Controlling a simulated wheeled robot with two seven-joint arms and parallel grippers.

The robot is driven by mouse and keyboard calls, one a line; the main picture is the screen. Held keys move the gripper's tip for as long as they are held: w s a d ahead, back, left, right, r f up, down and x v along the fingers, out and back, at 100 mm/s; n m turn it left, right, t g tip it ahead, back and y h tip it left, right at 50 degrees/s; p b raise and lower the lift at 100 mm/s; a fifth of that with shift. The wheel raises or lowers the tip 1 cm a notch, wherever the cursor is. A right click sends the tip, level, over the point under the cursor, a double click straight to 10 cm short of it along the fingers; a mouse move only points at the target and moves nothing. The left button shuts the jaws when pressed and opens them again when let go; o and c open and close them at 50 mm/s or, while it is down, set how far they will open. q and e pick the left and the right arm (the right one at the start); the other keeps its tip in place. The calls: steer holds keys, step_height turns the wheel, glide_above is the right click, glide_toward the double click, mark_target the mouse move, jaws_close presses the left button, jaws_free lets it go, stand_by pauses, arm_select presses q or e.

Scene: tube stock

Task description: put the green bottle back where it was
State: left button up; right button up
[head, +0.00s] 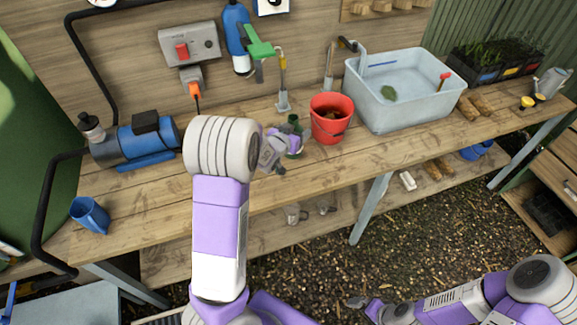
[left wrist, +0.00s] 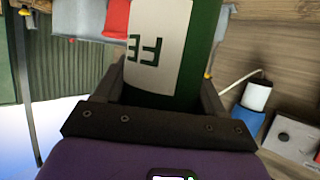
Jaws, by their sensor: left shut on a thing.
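The green bottle (head: 293,120) stands about upright at the bench, left of the red bucket. My left gripper (head: 284,143) is shut around its side and hides part of it. In the left wrist view the bottle (left wrist: 205,45) fills the space between the two fingers, with a white label with dark green letters facing the camera. I cannot tell whether its base touches the bench. My right gripper (head: 362,304) is low at the front, away from the bench, and too small to read as open or shut.
The red bucket (head: 331,128) is close to the bottle's right. A grey water basin (head: 405,112) stands beyond it. Taps (head: 283,98) rise behind. The bench front (head: 320,178) is clear.

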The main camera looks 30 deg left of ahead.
arm_select(q)
steer(key=shift+s+a, duration=0.1)
steer(key=shift+a, duration=0.45)
step_height(320, 180, down, 10)
steer(key=shift+a+b, duration=0.1)
steer(key=shift+b, duration=0.8)
steer(key=shift+f, duration=0.15)
steer(key=o, duration=1.3)
steer(key=shift+s, duration=0.1)
